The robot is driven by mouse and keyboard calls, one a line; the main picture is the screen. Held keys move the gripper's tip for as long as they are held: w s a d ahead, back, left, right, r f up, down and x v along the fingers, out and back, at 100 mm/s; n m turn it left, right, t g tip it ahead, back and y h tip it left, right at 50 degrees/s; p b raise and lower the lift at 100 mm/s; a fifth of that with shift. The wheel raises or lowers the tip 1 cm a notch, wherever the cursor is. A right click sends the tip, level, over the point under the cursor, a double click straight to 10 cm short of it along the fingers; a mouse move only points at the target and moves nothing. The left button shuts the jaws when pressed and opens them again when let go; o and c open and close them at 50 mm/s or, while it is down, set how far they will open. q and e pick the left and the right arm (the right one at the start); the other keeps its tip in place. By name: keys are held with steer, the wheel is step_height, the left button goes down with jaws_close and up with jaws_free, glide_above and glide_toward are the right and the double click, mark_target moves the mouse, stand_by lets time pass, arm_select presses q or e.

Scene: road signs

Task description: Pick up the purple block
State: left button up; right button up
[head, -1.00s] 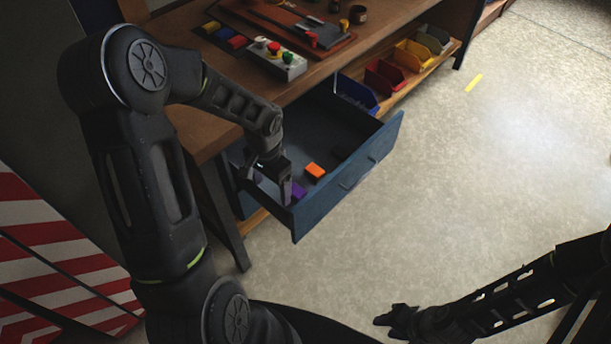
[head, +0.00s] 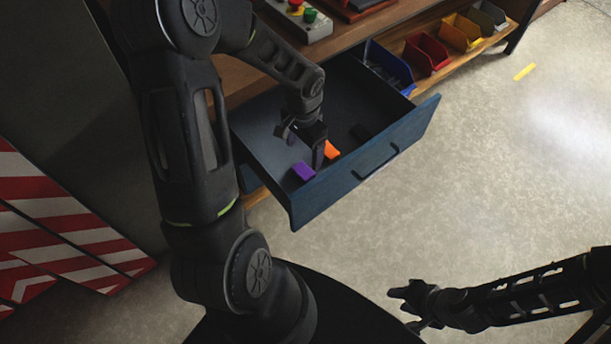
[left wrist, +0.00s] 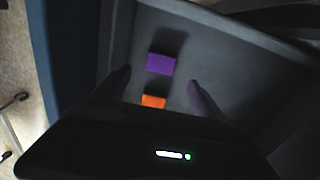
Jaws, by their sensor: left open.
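The purple block (head: 303,171) lies in the open blue drawer (head: 335,193), near its front left corner. In the left wrist view the purple block (left wrist: 161,64) lies on the grey drawer floor, ahead of the fingers. My left gripper (head: 304,150) points down into the drawer, just to the right of and behind the purple block in the head view. Its jaws (left wrist: 160,88) are open, with the orange block (left wrist: 154,101) showing between them and partly hidden by the gripper body. My right gripper (head: 398,298) is far from the drawer, over the floor; its finger gap is unclear.
The orange block (head: 331,149) and a dark block (head: 361,132) also lie in the drawer. The drawer's walls surround the left gripper. A workbench with a button box (head: 300,20) stands above, and coloured bins (head: 427,54) sit on a shelf. The floor is clear.

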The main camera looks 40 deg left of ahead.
mark_target(304, 170)
arm_select(q)
steer(key=shift+f, duration=0.6)
steer(key=shift+f, duration=1.3)
steer(key=shift+f, duration=0.1)
step_height(304, 170, down, 5)
steer(key=shift+a+f, duration=0.1)
steer(key=shift+c, duration=0.4)
steer(key=c, duration=1.5)
